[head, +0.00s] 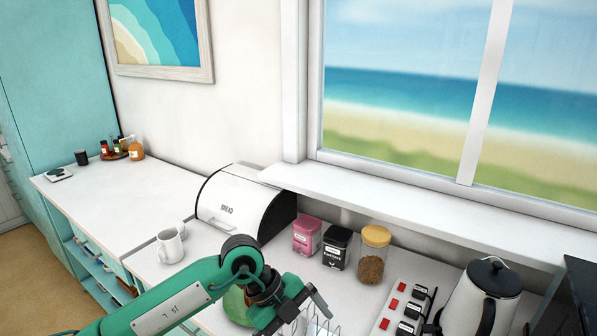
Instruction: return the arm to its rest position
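My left arm comes in from the lower left, green with dark joints, and reaches over the counter (213,255). It is bent at the elbow and points down to the right. My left gripper (300,314) is at the bottom edge, partly cut off, beside a thin metal wire object (325,322). I cannot tell whether its fingers are open or shut, or whether they touch the wire object. My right gripper is not in view.
A green rounded object (236,306) sits partly hidden behind my arm. The far-left counter is mostly clear.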

